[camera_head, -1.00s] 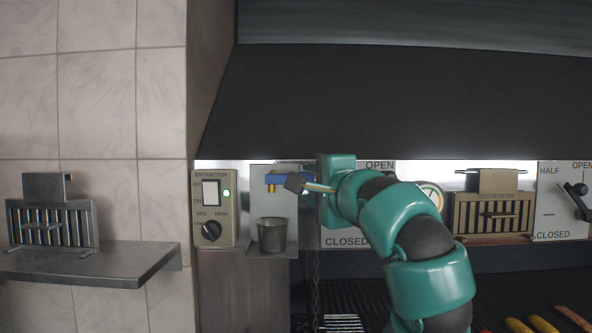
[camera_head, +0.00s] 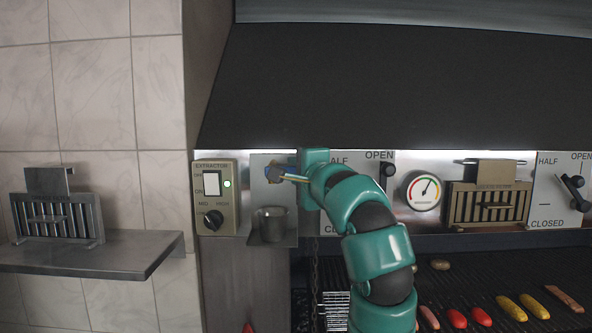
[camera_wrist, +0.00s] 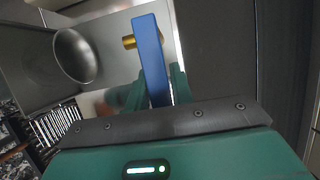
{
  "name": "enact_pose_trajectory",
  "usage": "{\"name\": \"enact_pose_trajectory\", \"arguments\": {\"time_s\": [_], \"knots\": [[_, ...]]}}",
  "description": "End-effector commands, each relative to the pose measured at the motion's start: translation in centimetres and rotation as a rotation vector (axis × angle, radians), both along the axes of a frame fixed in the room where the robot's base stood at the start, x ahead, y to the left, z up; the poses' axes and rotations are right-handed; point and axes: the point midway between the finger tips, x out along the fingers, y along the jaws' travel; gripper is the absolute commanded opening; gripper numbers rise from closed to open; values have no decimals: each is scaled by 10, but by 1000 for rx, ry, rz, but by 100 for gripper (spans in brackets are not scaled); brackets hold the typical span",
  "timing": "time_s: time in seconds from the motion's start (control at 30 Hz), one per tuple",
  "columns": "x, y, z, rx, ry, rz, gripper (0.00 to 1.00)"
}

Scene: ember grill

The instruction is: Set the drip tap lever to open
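The drip tap's blue lever (camera_wrist: 150,60) shows in the wrist view, beside a brass stem (camera_wrist: 128,42); its lower end disappears behind the dark edge of my gripper. My gripper is in front of the tap plate (camera_head: 259,197), close to the lever; contact cannot be made out. A metal cup (camera_head: 270,225) stands below the tap and also shows in the wrist view (camera_wrist: 75,57).
The extractor panel (camera_head: 214,197) is just left of the tap. A damper plate marked CLOSED (camera_head: 335,228) is partly hidden by my arm. A gauge (camera_head: 421,191) and a grease filter (camera_head: 487,203) are farther right. A steel shelf (camera_head: 90,258) juts out at left.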

Motion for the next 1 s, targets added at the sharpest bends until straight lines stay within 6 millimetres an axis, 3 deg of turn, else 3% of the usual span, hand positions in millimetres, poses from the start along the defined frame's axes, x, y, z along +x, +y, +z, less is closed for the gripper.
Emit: {"name": "enact_pose_trajectory", "arguments": {"time_s": [0.03, 0.1, 0.57, 1.0], "knots": [[0, 0, 0, 0, 0, 0, 12], [0, 0, 0, 0, 0, 0, 0], [-1, 2, -2, -22, -2, 2, 0], [-1, 3, 3, -166, -3, 3, 0]]}}
